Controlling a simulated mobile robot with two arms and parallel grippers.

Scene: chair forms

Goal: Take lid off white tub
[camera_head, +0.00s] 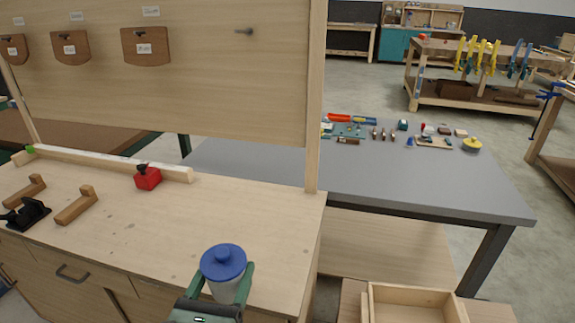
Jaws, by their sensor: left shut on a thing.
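The white tub (226,291) stands upright near the front right edge of the wooden workbench. Its round blue lid (223,260), with a knob on top, sits on it. My left gripper (224,281) comes from the bottom of the view, with one green finger on each side of the tub just below the lid. It is shut on the tub. The tub's lower part is partly hidden by the gripper. My right gripper is not in view.
A red block-like tool (148,178), wooden pieces (76,206) and a black plane (26,214) lie on the workbench's left side. A upright board (200,80) backs it. The bench middle is clear. A grey table (420,185) stands to the right.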

